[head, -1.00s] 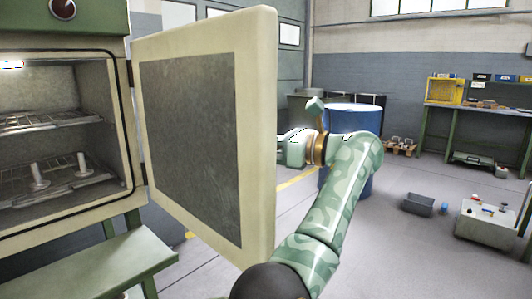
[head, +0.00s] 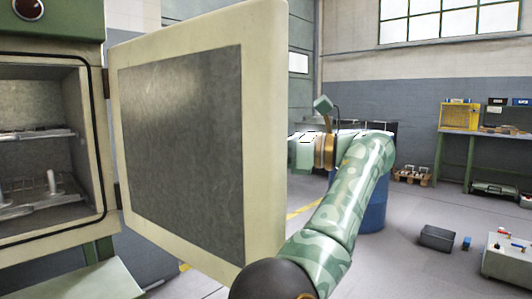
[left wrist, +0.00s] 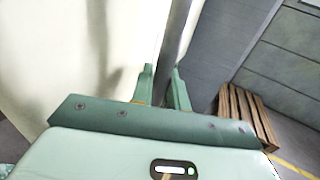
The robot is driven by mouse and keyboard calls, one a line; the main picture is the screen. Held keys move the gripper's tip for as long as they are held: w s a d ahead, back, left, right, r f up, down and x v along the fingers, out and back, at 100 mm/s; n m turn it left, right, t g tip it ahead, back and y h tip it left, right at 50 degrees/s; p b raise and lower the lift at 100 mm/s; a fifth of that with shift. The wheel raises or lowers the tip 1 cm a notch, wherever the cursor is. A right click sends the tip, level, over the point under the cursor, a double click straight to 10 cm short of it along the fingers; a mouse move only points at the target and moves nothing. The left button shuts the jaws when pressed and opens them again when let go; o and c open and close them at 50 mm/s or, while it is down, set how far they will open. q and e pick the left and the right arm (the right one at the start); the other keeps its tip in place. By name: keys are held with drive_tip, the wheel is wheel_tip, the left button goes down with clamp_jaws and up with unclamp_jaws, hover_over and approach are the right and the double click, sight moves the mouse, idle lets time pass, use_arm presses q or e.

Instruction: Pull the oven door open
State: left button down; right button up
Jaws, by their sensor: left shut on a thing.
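The oven (head: 98,150) stands at the left in the head view, its chamber exposed. Its cream door (head: 265,160), with a dark grey inner panel, stands wide open, hinged on the oven's right side. My left arm reaches past the door's free edge to its outer side, so the door hides the fingertips there. In the left wrist view, my left gripper (left wrist: 163,82) is beside the cream outer face of the door (left wrist: 60,60). Its fingers are shut on what seems to be the door handle, hard to make out. My right gripper is out of view.
Wire racks (head: 40,190) with small metal parts are inside the oven. A green shelf (head: 85,280) is below it. A blue barrel (head: 373,208) stands behind my arm. A grey bin (head: 437,238) and a light box (head: 505,262) stand on the floor at right.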

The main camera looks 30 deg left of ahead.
use_arm(q)
drive_tip(key=shift+a, duration=0.15)
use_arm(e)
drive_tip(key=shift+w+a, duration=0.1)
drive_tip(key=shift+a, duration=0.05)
use_arm(q)
drive_tip(key=c, duration=1.6)
unclamp_jaws()
drive_tip(key=shift+o, duration=0.8)
drive_tip(key=shift+a+f, duration=0.1)
drive_tip(key=shift+a, duration=0.1)
drive_tip(key=shift+d, duration=0.1)
